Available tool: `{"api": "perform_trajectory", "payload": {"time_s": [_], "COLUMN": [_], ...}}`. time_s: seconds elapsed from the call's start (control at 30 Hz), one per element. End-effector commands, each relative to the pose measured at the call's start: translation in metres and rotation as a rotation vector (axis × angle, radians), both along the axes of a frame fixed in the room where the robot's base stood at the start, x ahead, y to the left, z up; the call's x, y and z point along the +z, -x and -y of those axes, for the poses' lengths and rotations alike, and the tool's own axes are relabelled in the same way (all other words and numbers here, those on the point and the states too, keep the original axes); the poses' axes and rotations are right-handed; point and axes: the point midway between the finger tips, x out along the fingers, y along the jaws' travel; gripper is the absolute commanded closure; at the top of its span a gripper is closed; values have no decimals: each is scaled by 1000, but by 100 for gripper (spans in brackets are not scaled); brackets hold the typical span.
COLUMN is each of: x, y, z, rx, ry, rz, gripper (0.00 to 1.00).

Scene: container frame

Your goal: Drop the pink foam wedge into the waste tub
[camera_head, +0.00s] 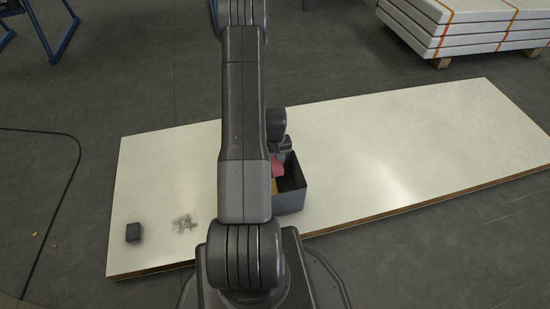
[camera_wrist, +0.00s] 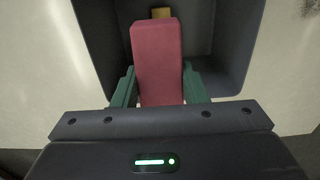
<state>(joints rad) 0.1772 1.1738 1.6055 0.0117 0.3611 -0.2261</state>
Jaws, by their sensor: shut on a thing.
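The pink foam wedge (camera_wrist: 157,55) is held between the green fingers of my gripper (camera_wrist: 158,88) in the wrist view. In the head view the wedge (camera_head: 277,167) shows as a small pink patch beside my arm. The dark grey waste tub (camera_head: 291,196) stands on the pale board, partly hidden by my arm. In the wrist view the wedge and fingers are over the tub's opening, with the tub's wall (camera_wrist: 232,50) to the right. I cannot tell how far below the wedge the tub floor is.
A yellowish piece (camera_wrist: 161,12) lies in the tub beyond the wedge. A small dark cube (camera_head: 133,232) and a grey tangle of thin bits (camera_head: 184,223) lie on the pale board (camera_head: 400,150) at the left. The board's right side is clear. Stacked panels (camera_head: 460,25) stand behind.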

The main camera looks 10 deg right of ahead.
Motion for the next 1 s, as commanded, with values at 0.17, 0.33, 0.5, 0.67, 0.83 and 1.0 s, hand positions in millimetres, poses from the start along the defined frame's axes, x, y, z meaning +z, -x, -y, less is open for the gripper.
{"api": "perform_trajectory", "payload": {"time_s": [0.17,0.33,0.5,0.67,0.83,1.0], "x": [-11,-30,-50,-60,-60,-60], "y": [1,1,1,1,0,1], "z": [0,0,0,0,0,0], "rx": [0,0,0,0,0,0], "ry": [0,0,0,0,0,0], "rz": [-1,-1,-2,0,0,0], "gripper": [82,82,82,82,82,47]}}
